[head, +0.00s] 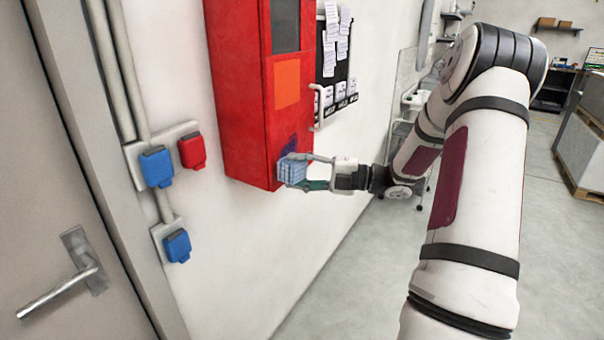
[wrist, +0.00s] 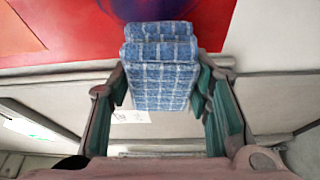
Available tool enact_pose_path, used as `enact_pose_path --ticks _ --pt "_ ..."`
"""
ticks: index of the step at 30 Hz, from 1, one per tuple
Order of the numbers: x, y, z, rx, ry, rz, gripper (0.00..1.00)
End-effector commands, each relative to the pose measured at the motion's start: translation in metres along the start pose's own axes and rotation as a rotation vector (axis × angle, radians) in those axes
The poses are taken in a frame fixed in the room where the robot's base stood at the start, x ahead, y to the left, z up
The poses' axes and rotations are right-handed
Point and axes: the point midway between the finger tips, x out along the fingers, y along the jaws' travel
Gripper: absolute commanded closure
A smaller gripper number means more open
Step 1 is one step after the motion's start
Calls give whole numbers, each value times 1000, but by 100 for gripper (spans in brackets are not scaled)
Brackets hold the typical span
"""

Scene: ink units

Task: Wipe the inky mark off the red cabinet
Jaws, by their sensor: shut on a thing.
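The red cabinet (head: 238,95) hangs on the white wall in the head view; its red front also fills the top of the wrist view (wrist: 217,22). A dark purple inky mark (head: 289,146) shows low on its front, just above the cloth. The mark also shows at the top edge of the wrist view (wrist: 150,8). My gripper (head: 308,171) is shut on a folded blue checked cloth (wrist: 160,85), held between its two fingers. The cloth is at the cabinet's lower front, over or just below the mark. I cannot tell whether it touches the surface.
An orange panel (head: 287,83) and a dark window are on the cabinet front. A black board with papers (head: 337,60) hangs just right of it. Blue and red sockets (head: 192,150) and a grey door (head: 60,200) are at left. Open floor lies at right.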

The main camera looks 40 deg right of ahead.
Motion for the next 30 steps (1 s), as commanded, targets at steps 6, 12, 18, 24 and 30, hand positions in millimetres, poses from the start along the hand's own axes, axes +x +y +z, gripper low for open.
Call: enact_pose_path --ticks 6,12,18,24,30 --pt "0 0 0 0 0 0 77" --pt "0 0 0 0 0 1 77" --pt "2 0 1 0 0 0 77" --pt "5 0 2 0 0 1 77" --pt "8 0 4 0 -1 1 77"
